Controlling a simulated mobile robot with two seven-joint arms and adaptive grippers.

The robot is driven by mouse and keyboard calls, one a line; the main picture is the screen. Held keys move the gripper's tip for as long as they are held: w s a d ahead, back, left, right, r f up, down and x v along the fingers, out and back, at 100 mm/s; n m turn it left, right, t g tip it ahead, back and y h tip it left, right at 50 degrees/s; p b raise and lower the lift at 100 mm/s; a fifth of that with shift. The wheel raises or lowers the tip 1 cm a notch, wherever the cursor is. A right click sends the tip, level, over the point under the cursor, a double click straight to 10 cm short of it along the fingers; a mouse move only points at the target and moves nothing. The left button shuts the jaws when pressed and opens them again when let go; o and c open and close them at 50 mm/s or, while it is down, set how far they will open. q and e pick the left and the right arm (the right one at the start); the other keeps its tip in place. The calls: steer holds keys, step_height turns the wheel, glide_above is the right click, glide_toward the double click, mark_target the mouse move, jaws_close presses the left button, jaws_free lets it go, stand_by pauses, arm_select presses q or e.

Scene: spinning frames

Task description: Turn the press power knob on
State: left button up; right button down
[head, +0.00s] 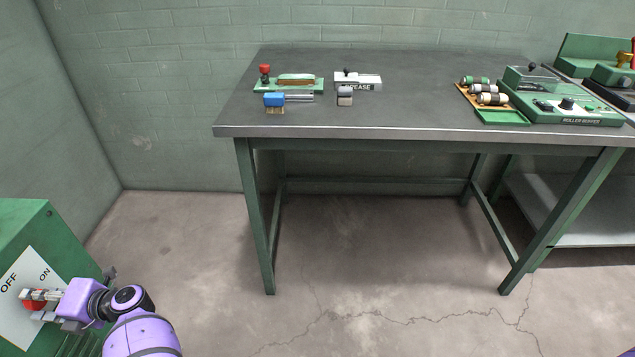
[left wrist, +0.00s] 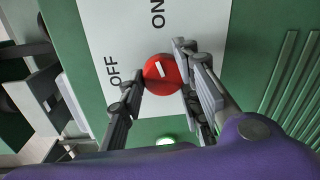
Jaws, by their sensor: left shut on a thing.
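The green press box (head: 45,225) stands at the lower left in the head view. Its white plate (head: 28,268) carries the words OFF and ON. The red round power knob (left wrist: 163,73) sits on this plate, with a white mark that slants up roughly toward the word ON in the left wrist view. My left gripper (head: 33,303) is shut on the knob, with one finger on each side of it in the left wrist view. The fingers hide parts of the knob in the head view. My right gripper is not in view.
A small bright green spot (left wrist: 165,141) shows on the box below the knob in the left wrist view. A dark-topped table (head: 400,115) stands at the back with several tools and a green roller device (head: 560,105). The concrete floor (head: 200,250) between is clear.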

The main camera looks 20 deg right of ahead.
arm_select(q)
steer(key=shift+a+r+m+g+p, duration=0.15)
steer(key=shift+m+p, duration=0.2)
steer(key=shift+m, duration=0.4)
steer(key=shift+a+r+m+g+p, duration=0.15)
steer(key=shift+m+p, duration=0.15)
steer(key=shift+m, duration=0.45)
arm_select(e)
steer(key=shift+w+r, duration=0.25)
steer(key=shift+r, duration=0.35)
arm_select(q)
steer(key=shift+w+d, duration=0.1)
steer(key=shift+w, duration=0.05)
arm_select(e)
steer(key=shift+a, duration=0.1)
arm_select(q)
steer(key=o, duration=1.1)
steer(key=shift+c, duration=0.2)
steer(key=v, duration=1.2)
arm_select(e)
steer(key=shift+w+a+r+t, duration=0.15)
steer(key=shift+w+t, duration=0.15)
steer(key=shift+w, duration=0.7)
arm_select(q)
steer(key=shift+f, duration=0.1)
steer(key=shift+d, duration=0.1)
